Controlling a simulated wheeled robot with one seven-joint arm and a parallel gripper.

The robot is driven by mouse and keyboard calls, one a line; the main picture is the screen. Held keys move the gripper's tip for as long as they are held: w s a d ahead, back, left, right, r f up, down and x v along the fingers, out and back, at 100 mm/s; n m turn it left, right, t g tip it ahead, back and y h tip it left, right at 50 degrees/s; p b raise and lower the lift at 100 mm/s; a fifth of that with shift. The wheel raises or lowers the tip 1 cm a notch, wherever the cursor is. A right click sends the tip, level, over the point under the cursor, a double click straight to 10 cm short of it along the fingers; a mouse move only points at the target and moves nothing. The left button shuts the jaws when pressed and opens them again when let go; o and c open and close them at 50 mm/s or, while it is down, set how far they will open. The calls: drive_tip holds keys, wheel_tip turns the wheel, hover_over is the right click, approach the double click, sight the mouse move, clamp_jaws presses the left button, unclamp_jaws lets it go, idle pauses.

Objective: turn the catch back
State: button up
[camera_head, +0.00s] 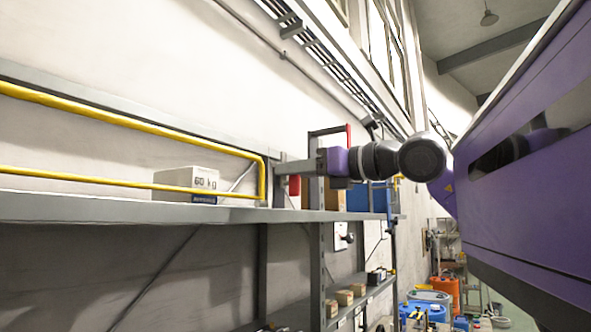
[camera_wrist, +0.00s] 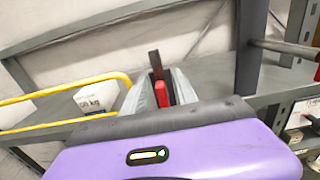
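A small red piece (camera_wrist: 161,93), which looks like the catch's handle, shows between my gripper's grey fingers in the wrist view. A dark upright bar (camera_wrist: 155,63) rises just beyond it. My gripper (camera_head: 280,170) reaches left over the shelf in the head view, close to the right end of the yellow rail (camera_head: 262,178). A red piece (camera_head: 294,185) shows just below the fingers there. My gripper's fingers stand on both sides of the red piece, but I cannot tell whether they press on it. The catch's pivot is hidden.
A white box marked 60 kg (camera_head: 187,183) stands on the grey shelf (camera_head: 130,209) behind the yellow rail. A grey shelf post (camera_wrist: 248,50) stands right of my gripper in the wrist view. Lower shelves carry small boxes (camera_head: 345,297). Blue barrels (camera_head: 430,305) stand at the lower right.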

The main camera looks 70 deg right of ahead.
clamp_jaws()
drive_tip(key=shift+n+b, duration=0.3)
drive_tip(key=shift+b, duration=0.05)
drive_tip(key=n+b, duration=0.1)
drive_tip(key=b, duration=0.1)
drive_tip(key=n+b, duration=0.1)
drive_tip(key=shift+w+a+f+n, duration=0.1)
drive_tip(key=shift+a+f+n, duration=0.15)
drive_tip(key=shift+a+n, duration=0.1)
drive_tip(key=n+b, duration=0.2)
drive_tip(key=n, duration=0.3)
drive_tip(key=a+f+n+b, duration=0.1)
drive_tip(key=n+b, duration=0.1)
drive_tip(key=n, duration=0.2)
drive_tip(key=f+n+b, duration=0.1)
drive_tip(key=n+b, duration=0.1)
drive_tip(key=n, duration=0.3)
drive_tip(key=shift+w+a+n+b, duration=0.2)
drive_tip(key=shift+a+n+b, duration=0.15)
drive_tip(key=shift+a, duration=0.05)
